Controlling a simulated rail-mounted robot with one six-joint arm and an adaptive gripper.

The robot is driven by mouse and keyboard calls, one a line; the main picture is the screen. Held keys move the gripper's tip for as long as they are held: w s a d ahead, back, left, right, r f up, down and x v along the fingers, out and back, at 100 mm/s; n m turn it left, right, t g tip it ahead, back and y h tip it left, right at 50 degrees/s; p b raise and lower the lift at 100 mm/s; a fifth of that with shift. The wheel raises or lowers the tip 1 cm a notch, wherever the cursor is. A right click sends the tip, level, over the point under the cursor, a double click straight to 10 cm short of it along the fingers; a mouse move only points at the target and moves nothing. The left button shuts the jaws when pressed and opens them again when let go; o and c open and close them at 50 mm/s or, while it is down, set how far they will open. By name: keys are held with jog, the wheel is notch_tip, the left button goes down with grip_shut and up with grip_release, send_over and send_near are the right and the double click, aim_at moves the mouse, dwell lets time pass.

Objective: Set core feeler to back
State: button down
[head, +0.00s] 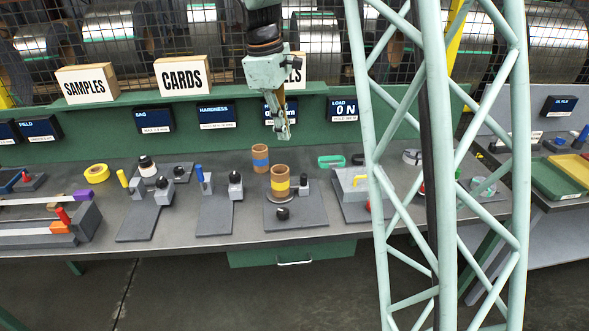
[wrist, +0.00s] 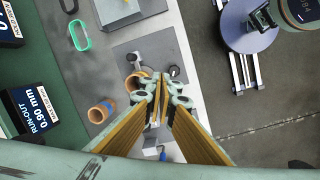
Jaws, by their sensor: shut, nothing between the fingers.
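My gripper (head: 283,132) hangs above the back of the bench, shut and empty, well above the gauge station's grey plate (head: 318,219). In the wrist view its fingers (wrist: 160,92) partly hide that station. A cardboard core with a yellow band (head: 280,182) stands upright on the station's round base. A small grey post with a dark top (head: 303,186), which looks like the core feeler, stands just right of the core. A black knob (head: 283,213) sits in front of the core. The run-out display (wrist: 33,111) reads 0.90 mm.
A loose core with a blue band (head: 260,158) stands behind the station. A grey plate with a blue-handled lever (head: 200,176) lies to the left. My pale green lattice column blocks part of the right side.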

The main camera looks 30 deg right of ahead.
aim_at(303, 174)
jog(key=shift+w+d+f+n+g+p, duration=0.35)
jog(key=shift+w+d+f, duration=0.7)
jog(key=shift+w+f, duration=0.85)
jog(key=shift+w+d+f+n+g+p, duration=0.1)
jog(key=shift+w+d+f+n+p, duration=0.35)
jog(key=shift+w+d+f, duration=1.35)
jog(key=shift+w+d+f+n+g+p, duration=0.45)
jog(key=shift+w+f, duration=0.85)
jog(key=shift+f, duration=1.3)
jog(key=shift+a+f, duration=0.1)
jog(key=shift+b+x, duration=0.45)
jog(key=shift+x, duration=4.45)
jog(key=shift+w+d, duration=0.1)
jog(key=shift+d, duration=0.15)
jog(key=shift+s+d, duration=0.2)
jog(key=shift+d, duration=0.35)
jog(key=shift+s+d, duration=0.2)
jog(key=shift+d, duration=0.35)
jog(key=shift+s+d+p, duration=0.15)
jog(key=shift+s+d, duration=0.1)
jog(key=shift+d, duration=0.35)
jog(key=shift+s+d+p, duration=0.15)
jog(key=shift+s+d, duration=0.1)
jog(key=shift+d, duration=0.35)
